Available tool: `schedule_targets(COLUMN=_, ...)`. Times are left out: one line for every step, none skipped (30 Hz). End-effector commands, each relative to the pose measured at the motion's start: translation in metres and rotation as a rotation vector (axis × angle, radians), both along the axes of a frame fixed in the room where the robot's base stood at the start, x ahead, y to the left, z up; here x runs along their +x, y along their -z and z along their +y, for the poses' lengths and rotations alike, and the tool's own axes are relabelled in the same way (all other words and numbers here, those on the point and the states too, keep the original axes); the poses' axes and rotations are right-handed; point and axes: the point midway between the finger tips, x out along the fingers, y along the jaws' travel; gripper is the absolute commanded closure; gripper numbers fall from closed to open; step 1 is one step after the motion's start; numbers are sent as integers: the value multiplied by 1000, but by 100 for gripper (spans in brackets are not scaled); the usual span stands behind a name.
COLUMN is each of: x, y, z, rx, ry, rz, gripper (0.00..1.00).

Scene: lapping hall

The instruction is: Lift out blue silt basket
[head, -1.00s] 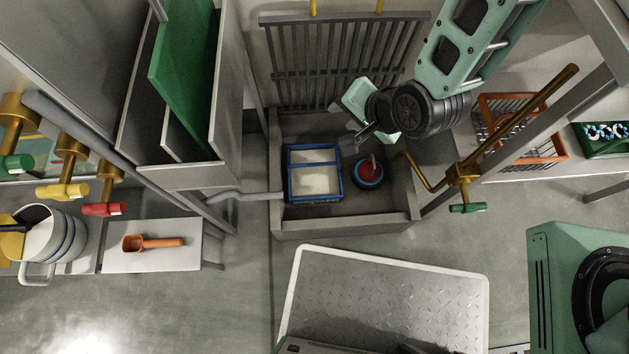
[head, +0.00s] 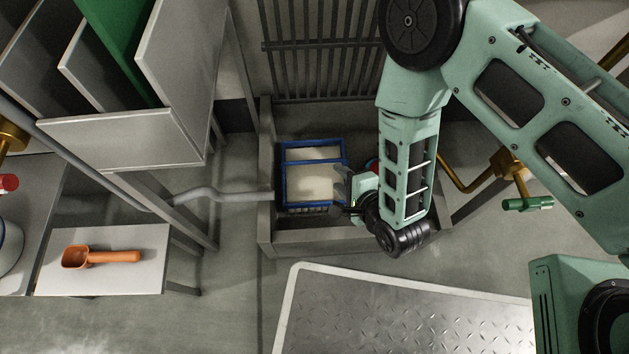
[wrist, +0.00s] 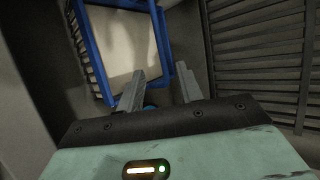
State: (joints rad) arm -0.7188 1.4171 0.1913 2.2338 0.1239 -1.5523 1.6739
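The blue silt basket (head: 312,162), a rectangular blue frame with a crossbar and pale silt inside, sits in the grey sump trough (head: 300,244). In the wrist view its blue rim (wrist: 90,50) fills the upper left. My gripper (head: 343,195) is at the basket's right side, low over the trough. In the wrist view its two fingers (wrist: 158,82) are apart with nothing held between them. The left finger overlaps the basket's near right corner, and the right finger is outside the rim. I cannot tell whether either touches it.
A red and blue round thing (head: 372,165) in the trough is mostly hidden behind my arm. A grey pipe (head: 225,195) enters from the left. A brass valve with a green handle (head: 527,204) stands right. A slatted rack (head: 320,50) stands behind; a metal plate (head: 400,310) lies in front.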

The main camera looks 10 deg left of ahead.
Motion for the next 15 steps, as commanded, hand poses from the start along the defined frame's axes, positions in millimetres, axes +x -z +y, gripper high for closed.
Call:
schedule_targets(x=8, y=11, z=8, rx=2, ry=-2, rz=-4, gripper=64)
schedule_targets(x=12, y=14, z=11, rx=2, ry=-3, rz=-5, gripper=64)
schedule_targets(x=17, y=18, z=16, rx=2, ry=-2, rz=-5, gripper=64)
schedule_targets(x=21, y=22, z=19, rx=1, ry=-1, rz=-4, gripper=64)
schedule_targets(x=25, y=25, z=23, rx=2, ry=-1, rz=-5, gripper=64)
schedule_targets(x=30, y=29, z=27, rx=1, ry=-3, rz=-4, gripper=64)
schedule_targets(x=34, y=31, z=30, rx=1, ry=-2, rz=-5, gripper=64)
schedule_targets(x=37, y=33, z=33, rx=0, ry=-2, rz=-4, gripper=64)
schedule_targets(x=40, y=36, z=35, rx=0, ry=-1, rz=-3, gripper=64)
schedule_targets(x=42, y=37, z=37, rx=-1, ry=-1, rz=-2, gripper=64)
schedule_targets(x=44, y=38, z=39, rx=0, ry=-1, rz=-3, gripper=64)
schedule_targets(x=46, y=39, z=41, rx=-1, ry=-1, rz=-2, gripper=64)
schedule_targets(x=47, y=39, z=42, rx=-1, ry=-1, rz=-1, gripper=64)
schedule_targets(x=48, y=40, z=42, rx=-2, ry=-1, rz=0, gripper=64)
schedule_targets(x=49, y=40, z=43, rx=-1, ry=-1, rz=-1, gripper=64)
